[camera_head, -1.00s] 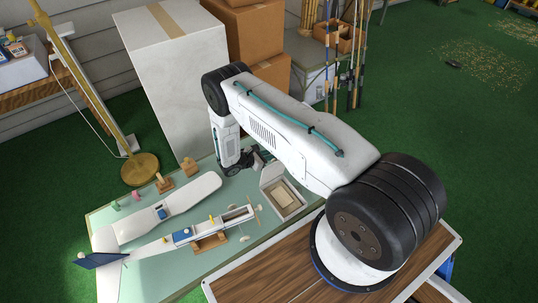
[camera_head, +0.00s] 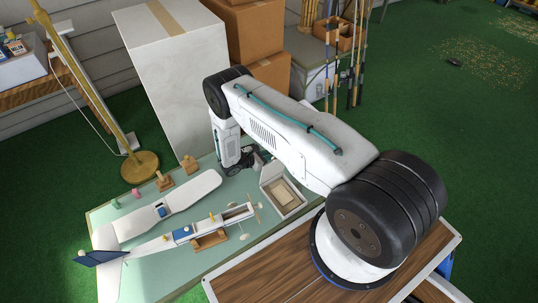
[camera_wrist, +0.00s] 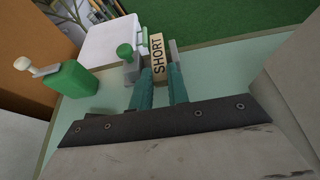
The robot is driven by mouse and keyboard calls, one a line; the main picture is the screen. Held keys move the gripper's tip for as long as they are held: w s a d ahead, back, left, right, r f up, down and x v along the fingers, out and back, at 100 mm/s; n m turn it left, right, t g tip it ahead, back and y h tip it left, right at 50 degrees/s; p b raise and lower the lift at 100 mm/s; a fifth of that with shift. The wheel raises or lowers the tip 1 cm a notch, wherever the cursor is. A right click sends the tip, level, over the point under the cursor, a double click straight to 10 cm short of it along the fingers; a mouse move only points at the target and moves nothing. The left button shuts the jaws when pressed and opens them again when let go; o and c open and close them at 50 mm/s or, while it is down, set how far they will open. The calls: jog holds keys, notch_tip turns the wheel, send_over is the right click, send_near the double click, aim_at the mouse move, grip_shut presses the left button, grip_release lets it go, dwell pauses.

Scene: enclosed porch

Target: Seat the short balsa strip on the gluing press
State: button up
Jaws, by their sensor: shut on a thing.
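The short balsa strip (camera_wrist: 157,56), a pale block lettered SHORT, is between the teal fingertips of my gripper (camera_wrist: 160,86) in the wrist view. My gripper is shut on its near end. The strip lies beside grey metal parts with a green knob (camera_wrist: 125,51), which look like the gluing press. Whether the strip rests on the press or hangs just above it, I cannot tell. In the head view my gripper (camera_head: 240,161) is low over the far part of the green table; the strip cannot be made out there.
A green bottle (camera_wrist: 70,79) stands left of the knob in the wrist view. In the head view, a white open box (camera_head: 286,201) sits right of my gripper, and a model airplane (camera_head: 187,235) and its wing (camera_head: 180,199) lie left and nearer. A large white carton (camera_head: 175,75) stands behind.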

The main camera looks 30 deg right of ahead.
jog(key=shift+f, duration=0.55)
jog(key=o, duration=1.5)
jog(key=shift+a+r, duration=0.1)
jog(key=shift+s+a+r, duration=0.1)
jog(key=shift+a+r, duration=1.8)
jog(key=shift+a, duration=0.3)
jog(key=shift+v, duration=3.9)
